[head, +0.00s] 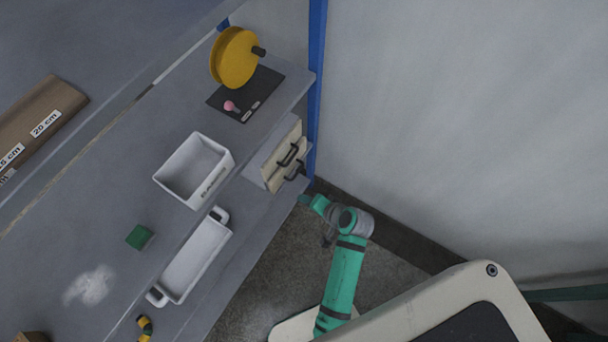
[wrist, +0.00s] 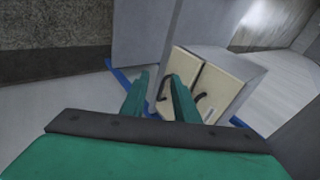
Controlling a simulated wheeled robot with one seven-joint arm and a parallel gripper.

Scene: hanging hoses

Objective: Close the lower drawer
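A small drawer unit with two cream fronts and dark bar handles stands by the blue post in the head view. The handle nearer my gripper (head: 297,170) appears to belong to the lower drawer (head: 291,178); the other, upper drawer front (head: 284,157) is beside it. How far either drawer stands out is hard to tell. My gripper (head: 304,199) is just below the unit in the picture, apart from it. In the wrist view my gripper (wrist: 158,77) has its two green fingers spread with nothing between them. The fronts and handles show beyond and right of them, partly covered by the right finger.
A blue post (head: 317,90) and a pale wall (head: 450,120) stand beside the unit. The shelf holds a white bin (head: 168,184), a yellow reel (head: 230,62) and a green block (head: 140,237). A white tray (head: 180,288) is lower down. Dark floor (head: 270,270) is clear.

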